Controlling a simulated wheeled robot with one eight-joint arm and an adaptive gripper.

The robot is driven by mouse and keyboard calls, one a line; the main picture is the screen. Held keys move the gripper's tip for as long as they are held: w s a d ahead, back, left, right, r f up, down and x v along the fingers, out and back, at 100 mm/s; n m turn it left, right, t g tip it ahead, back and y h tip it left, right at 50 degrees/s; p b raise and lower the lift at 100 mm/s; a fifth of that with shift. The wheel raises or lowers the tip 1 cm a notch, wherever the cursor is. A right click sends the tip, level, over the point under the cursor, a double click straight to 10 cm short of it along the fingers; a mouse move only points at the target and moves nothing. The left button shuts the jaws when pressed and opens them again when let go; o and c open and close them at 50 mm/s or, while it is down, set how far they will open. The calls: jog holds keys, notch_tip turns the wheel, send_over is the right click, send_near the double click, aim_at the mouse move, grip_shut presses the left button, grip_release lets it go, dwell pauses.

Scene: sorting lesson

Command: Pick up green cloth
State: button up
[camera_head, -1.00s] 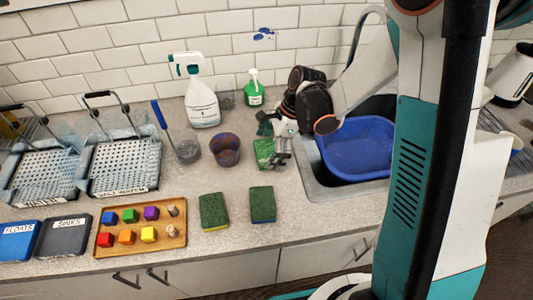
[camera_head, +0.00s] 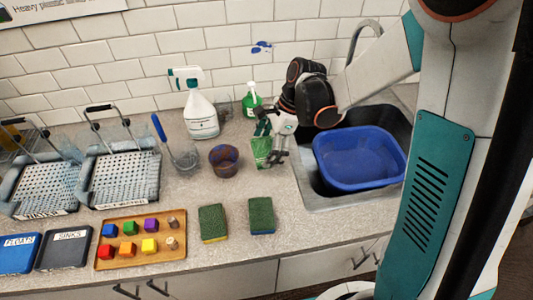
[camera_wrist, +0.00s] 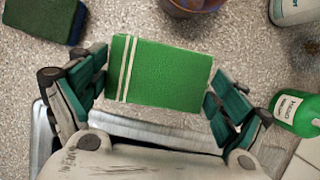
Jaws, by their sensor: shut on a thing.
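The green cloth (camera_head: 261,153) is a green rectangle between the purple-brown cup and the sink. In the wrist view the cloth (camera_wrist: 170,78) looks flat, with two pale stripes near its left end. My gripper (camera_head: 269,146) is at the cloth, with its fingers on opposite sides. In the wrist view my gripper (camera_wrist: 156,68) is shut on the cloth, one finger at each end. I cannot tell whether the cloth touches the counter or is slightly raised.
The purple-brown cup (camera_head: 223,160) stands left of the cloth. The green soap bottle (camera_head: 251,100) and white spray bottle (camera_head: 200,113) stand behind. Two sponges (camera_head: 213,222) (camera_head: 262,215) lie in front. The sink (camera_head: 313,192) with a blue basin (camera_head: 360,183) is at right.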

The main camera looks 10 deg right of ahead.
aim_at(267, 149)
notch_tip(267, 149, up, 14)
jog(key=p, duration=0.3)
